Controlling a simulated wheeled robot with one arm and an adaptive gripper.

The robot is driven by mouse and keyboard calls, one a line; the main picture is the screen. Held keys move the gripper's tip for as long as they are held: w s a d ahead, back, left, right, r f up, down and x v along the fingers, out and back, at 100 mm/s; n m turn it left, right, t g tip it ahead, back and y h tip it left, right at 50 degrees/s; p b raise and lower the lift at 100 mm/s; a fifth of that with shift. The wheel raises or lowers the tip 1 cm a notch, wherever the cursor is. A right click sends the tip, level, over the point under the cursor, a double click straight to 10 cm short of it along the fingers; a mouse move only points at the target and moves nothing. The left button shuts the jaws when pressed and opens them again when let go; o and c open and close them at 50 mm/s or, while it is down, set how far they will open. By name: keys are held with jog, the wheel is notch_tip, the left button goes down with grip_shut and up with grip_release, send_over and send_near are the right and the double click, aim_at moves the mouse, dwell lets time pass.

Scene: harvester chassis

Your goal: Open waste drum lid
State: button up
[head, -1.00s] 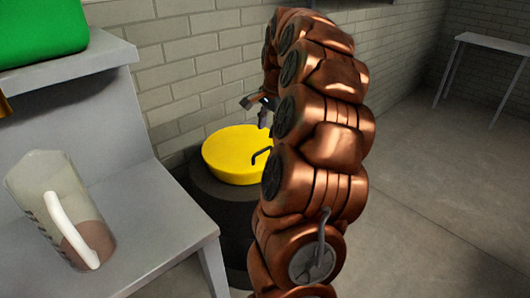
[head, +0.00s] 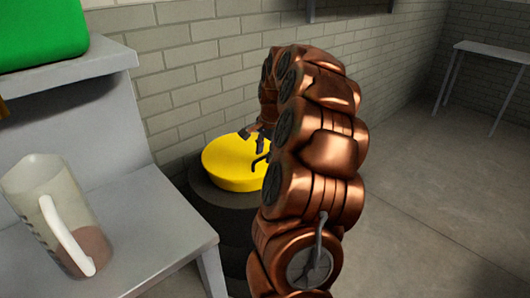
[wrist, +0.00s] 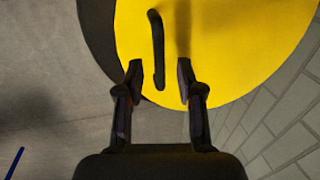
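The waste drum (head: 235,214) is dark and stands on the floor by the brick wall. Its yellow lid (head: 228,166) lies on top and looks shut. A dark bar handle (wrist: 156,48) sits on the lid. It also shows in the head view (head: 260,159), partly beside my arm. My gripper (wrist: 158,80) is open over the lid in the wrist view. The near end of the handle lies between the two fingertips in that view. I cannot tell whether the fingers touch the handle or the lid. In the head view my arm hides part of the lid and drum.
A grey bench (head: 150,235) stands left of the drum, with a clear jug (head: 50,205) on it. A green box (head: 40,35) sits on the raised shelf. The brick wall (head: 200,60) is close behind the drum. The floor at right is open.

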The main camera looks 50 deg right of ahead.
grip_shut()
jog(key=shift+w+r, duration=0.1)
jog(key=shift+r, duration=0.05)
dwell(0.5)
